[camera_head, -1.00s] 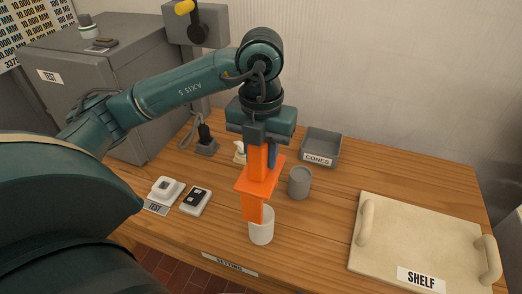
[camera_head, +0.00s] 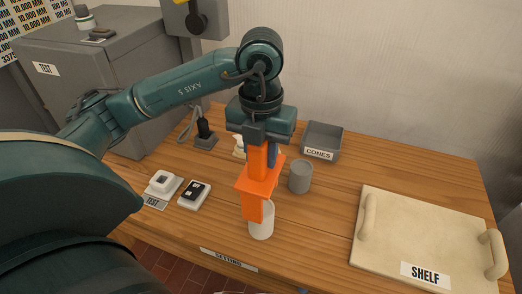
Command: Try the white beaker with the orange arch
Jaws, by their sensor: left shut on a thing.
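My left gripper (camera_head: 262,140) points down, shut on the upper part of the orange arch (camera_head: 259,178). The arch hangs upright, with a wide plate midway and a leg below it. The white beaker (camera_head: 262,228) stands upright on the table under the arch. The arch's lower end covers the left part of the beaker's mouth and shows in front of its wall. I cannot tell whether they touch. My right gripper is not in view.
A grey cup (camera_head: 300,178) stands close right of the arch. Behind are a grey CONES tray (camera_head: 322,140) and a partly hidden pale object (camera_head: 238,147). A cream SHELF board (camera_head: 425,235) with two handles lies right. Small devices (camera_head: 194,194) lie left, near a grey cabinet (camera_head: 100,75).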

